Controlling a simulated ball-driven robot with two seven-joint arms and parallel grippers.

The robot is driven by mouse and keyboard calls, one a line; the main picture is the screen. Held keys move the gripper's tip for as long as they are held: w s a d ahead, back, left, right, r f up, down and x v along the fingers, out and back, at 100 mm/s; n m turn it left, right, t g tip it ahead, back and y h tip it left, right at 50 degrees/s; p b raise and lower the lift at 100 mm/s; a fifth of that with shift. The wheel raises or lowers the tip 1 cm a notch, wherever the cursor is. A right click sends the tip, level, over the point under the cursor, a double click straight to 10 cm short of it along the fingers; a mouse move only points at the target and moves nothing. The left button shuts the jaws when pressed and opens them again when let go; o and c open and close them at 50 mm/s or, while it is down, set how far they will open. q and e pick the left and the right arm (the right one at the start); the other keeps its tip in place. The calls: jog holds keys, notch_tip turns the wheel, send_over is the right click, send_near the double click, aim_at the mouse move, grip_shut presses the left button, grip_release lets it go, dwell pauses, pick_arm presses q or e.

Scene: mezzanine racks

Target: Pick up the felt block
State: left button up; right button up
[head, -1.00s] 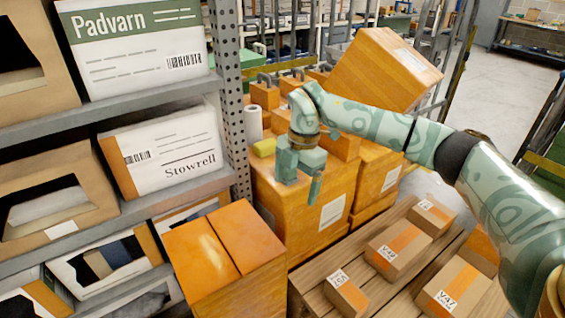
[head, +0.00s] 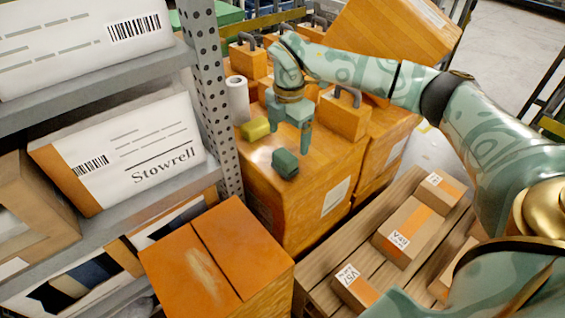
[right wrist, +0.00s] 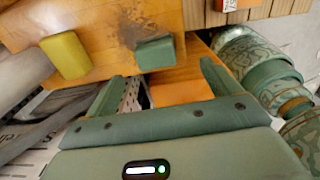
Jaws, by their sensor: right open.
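A small dark green block (head: 285,162), which looks like the felt block, lies on top of a large orange carton (head: 270,205) near its front edge. In the right wrist view the dark green block (right wrist: 155,52) shows just beyond the fingertips. My right gripper (head: 289,136) is open and empty, above and just behind the block in the head view. In the right wrist view the open jaws (right wrist: 163,72) point toward the block, with a visible gap to it. My left gripper is not in view.
A yellow block (head: 255,129) and a white roll (head: 237,98) are on the carton left of the gripper. An orange box with a dark handle (head: 343,115) stands close at right. A metal rack post (head: 212,95) rises at left. Small parcels (head: 408,230) lie on a wooden pallet.

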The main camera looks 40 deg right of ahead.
aim_at(287, 153)
notch_tip(287, 153, down, 4)
jog(key=shift+w+f+b, duration=0.1)
jog(key=shift+w+b, duration=0.05)
jog(key=shift+b, duration=0.3)
jog(key=shift+f, duration=0.4)
jog(key=f+b, duration=0.2)
jog(key=f, duration=0.1)
jog(key=f+b, duration=0.1)
jog(key=f, duration=0.1)
jog(key=shift+w+d+f, duration=0.15)
jog(key=shift+w+d, duration=0.05)
jog(key=shift+w, duration=0.15)
jog(key=shift+r, duration=0.2)
jog(key=c, duration=1.1)
